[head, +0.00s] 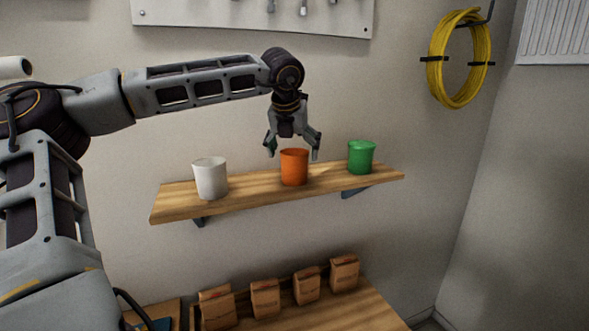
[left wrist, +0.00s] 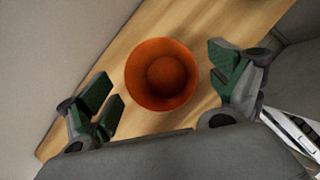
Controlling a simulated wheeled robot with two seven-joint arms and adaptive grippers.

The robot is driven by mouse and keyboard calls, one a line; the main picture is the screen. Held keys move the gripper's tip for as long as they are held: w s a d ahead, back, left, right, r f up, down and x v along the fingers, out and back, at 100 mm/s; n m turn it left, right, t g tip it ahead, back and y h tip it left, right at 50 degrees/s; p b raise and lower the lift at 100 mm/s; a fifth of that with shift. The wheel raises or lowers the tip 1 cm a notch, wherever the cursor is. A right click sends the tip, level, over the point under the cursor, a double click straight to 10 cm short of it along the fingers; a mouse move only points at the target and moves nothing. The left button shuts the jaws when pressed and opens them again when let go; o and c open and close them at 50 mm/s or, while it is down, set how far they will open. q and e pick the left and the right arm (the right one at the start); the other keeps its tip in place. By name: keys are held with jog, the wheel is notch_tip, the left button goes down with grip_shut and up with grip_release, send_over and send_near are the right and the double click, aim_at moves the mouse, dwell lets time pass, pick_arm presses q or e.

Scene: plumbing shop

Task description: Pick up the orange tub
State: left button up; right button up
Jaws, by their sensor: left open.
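The orange tub (head: 294,168) stands upright on a wooden wall shelf (head: 247,193), between a white tub (head: 210,178) on the left and a green tub (head: 361,157) on the right. My left gripper (head: 292,151) points down just above the orange tub, its fingers spread open to either side of the rim. In the left wrist view the orange tub (left wrist: 162,74) is seen from above, its open mouth between the spread fingers of my left gripper (left wrist: 166,92). No contact shows. My right gripper is not in view.
A lower wooden surface (head: 355,302) holds several brown paper bags (head: 265,298). A yellow coiled hose (head: 459,58) hangs on the wall at the upper right. A white panel (head: 240,14) with hanging tools is above my arm. The shelf between the tubs is clear.

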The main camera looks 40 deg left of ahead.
pick_arm(q)
jog(key=shift+f, duration=0.1)
dwell(0.3)
jog(key=shift+p+x, duration=0.8)
jog(key=shift+x, duration=1.75)
jog(key=c, duration=0.9)
